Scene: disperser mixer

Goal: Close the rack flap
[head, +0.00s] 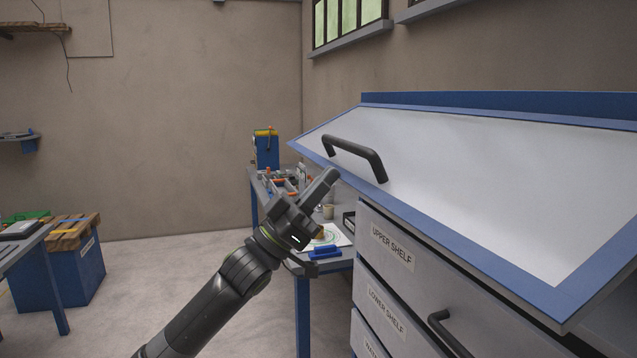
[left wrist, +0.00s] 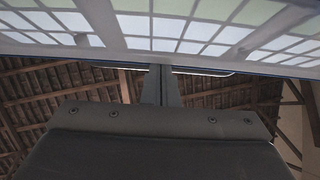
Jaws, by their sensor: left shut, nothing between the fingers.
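The rack flap (head: 480,165) is a white panel with a blue frame and a black bar handle (head: 355,155) near its left edge. It is raised and slopes over the front of the rack (head: 400,255), so it stands open. My left gripper (head: 328,178) is shut and empty, pointing up and right, close to the flap's left edge and below the handle in the picture. I cannot tell whether it touches the flap. In the left wrist view its closed fingers (left wrist: 162,85) point up towards a pale gridded surface. My right gripper is out of view.
Labelled drawers, "UPPER SHELF" (head: 392,246) and "LOWER SHELF" (head: 386,311), are below the flap, with a black drawer handle (head: 448,332) sticking out. A workbench (head: 302,268) with small items stands behind my left arm. The floor at left centre is clear.

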